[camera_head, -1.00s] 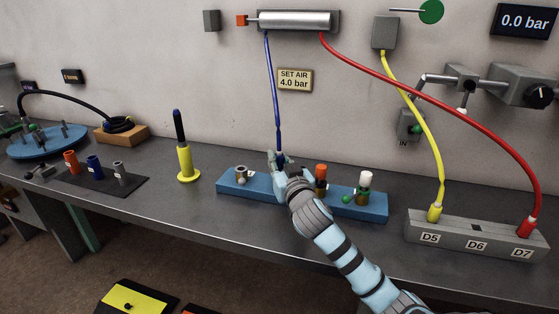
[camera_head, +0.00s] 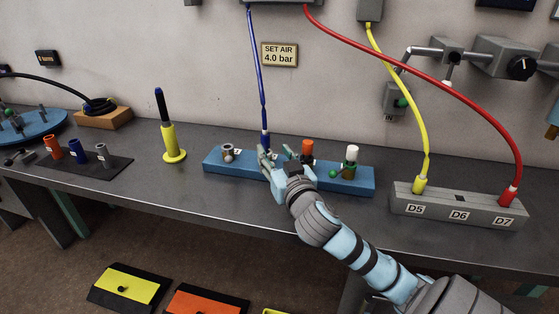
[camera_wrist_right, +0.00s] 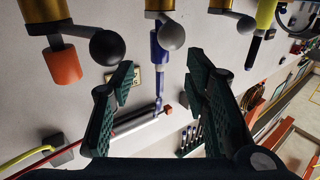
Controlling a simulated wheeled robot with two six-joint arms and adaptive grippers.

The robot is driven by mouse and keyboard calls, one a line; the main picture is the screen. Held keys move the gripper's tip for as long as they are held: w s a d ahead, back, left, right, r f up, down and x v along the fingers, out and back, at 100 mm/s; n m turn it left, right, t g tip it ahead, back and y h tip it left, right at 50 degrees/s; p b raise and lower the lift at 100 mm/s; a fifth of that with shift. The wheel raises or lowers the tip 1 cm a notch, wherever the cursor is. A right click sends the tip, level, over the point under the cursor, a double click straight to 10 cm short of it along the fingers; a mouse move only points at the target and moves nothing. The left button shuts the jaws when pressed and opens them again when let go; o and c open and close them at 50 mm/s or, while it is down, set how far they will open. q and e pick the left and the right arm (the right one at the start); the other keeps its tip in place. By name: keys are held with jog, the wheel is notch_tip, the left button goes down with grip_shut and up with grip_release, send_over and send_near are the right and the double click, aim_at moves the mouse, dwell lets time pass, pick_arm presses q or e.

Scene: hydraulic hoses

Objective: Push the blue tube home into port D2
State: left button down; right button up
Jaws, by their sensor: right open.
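The blue tube (camera_head: 259,75) hangs from the silver cylinder on the wall down to the blue manifold (camera_head: 215,165). Its lower end meets a port there, upright. I cannot tell how deep it sits, and no D2 label is readable. My right gripper (camera_head: 277,152) is open at the manifold, just beside the tube's lower end. In the right wrist view the blue tube (camera_wrist_right: 159,62) shows beyond and between the spread fingers (camera_wrist_right: 160,85), with a clear gap on both sides. Its end meets a brass fitting with a grey ball lever. My left gripper is not in view.
A grey block (camera_head: 460,207) holds the yellow and red hoses. A yellow stand (camera_head: 170,143) stands left. The bench front is clear.

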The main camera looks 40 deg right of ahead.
jog(key=v, duration=0.4)
jog(key=shift+s, duration=0.15)
